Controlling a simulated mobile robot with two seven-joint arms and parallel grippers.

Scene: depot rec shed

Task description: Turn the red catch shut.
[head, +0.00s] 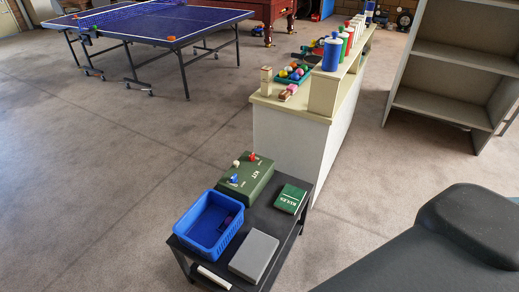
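The green box marked KIT (251,186) lies on a low black table (259,219) in the lower middle of the head view. A small red catch (253,156) stands at its far edge. A blue catch-like knob (234,179) with a little red beside it sits at the near left edge, and a small pale knob (236,163) is at the far left. They are too small to tell which way the red catch is turned. Neither of my grippers is in view, and nothing touches the box from above.
A blue basket (193,242), a grey case (254,255), a green RULES book (290,198) and a white stick (213,277) crowd the table. A white counter (290,141) stands close behind. The floor to the left is clear up to the table-tennis table (155,22).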

